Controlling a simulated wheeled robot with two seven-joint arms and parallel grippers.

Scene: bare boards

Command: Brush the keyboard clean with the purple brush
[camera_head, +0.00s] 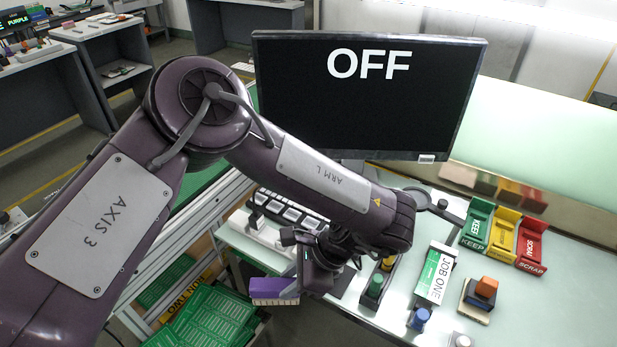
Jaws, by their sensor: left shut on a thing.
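The purple brush (274,286) hangs at the lower centre, with its paler bristles at its lower edge. My left gripper (306,279) is shut on the brush at the brush's right end. Its fingers are dark and partly hidden by my wrist. The keyboard (287,212), with pale keys in a dark frame, lies on the bench above the brush in the picture. My left forearm covers its right part. The brush appears apart from the keyboard, near the bench's front left edge. My right gripper is not in view.
A monitor (365,95) reading OFF stands behind. Green, yellow and red trays (529,243) sit at right. A JOB ONE box (434,274), stacked blocks (478,298) and a green knob (374,285) are on the bench (560,300). Green crates (205,315) lie below left.

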